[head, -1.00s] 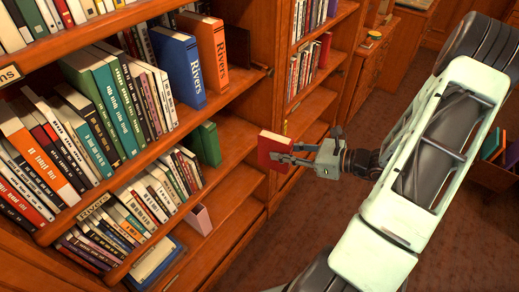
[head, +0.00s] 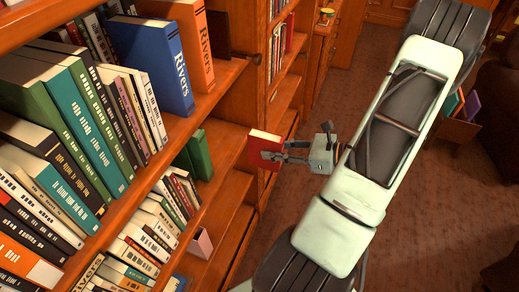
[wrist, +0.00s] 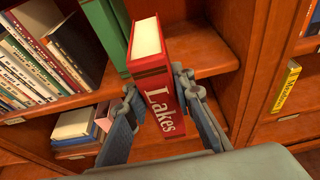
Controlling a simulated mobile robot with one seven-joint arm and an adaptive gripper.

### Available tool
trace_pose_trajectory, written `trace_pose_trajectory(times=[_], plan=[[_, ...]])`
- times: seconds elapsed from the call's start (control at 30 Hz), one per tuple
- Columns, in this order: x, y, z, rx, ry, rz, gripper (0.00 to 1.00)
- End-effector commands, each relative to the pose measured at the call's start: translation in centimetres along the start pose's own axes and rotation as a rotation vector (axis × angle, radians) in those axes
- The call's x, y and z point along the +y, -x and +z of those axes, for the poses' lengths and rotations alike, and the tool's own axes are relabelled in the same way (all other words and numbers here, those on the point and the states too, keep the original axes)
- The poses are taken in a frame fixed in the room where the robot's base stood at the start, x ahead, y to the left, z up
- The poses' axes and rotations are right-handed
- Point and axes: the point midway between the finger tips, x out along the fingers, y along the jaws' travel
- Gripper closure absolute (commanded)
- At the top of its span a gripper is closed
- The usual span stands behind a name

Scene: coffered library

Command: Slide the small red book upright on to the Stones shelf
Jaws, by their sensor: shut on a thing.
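The small red book (head: 263,137) is held by my gripper (head: 275,150) in front of the bookcase. In the wrist view the red book (wrist: 160,105) stands roughly upright, slightly tilted. Its spine reads "Lakes" and faces the camera, with its white page tops up. My gripper's fingers (wrist: 164,92) are on either side of it. A green book (wrist: 106,30) stands on a shelf just behind and left of the red book. Bare shelf board (wrist: 195,65) lies to its right. I cannot read a Stones label in either view.
A large blue Rivers book (head: 150,65) and an orange one (head: 190,45) stand on the upper shelf. Packed books (head: 60,180) fill the left. A wooden upright (wrist: 275,65) bounds the bay at right. A yellow book (wrist: 288,85) stands beyond it.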

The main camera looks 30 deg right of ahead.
Motion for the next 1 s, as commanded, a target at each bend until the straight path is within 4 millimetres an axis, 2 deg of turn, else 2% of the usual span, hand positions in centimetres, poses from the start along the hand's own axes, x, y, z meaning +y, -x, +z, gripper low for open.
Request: trace_pose_trajectory(times=[0.57, 1.0], plan=[[0.0, 0.4, -0.4, 0.0, -0.002, -0.007, 1.0], [0.0, -3.2, 0.5, -0.002, -0.001, -0.004, 1.0]])
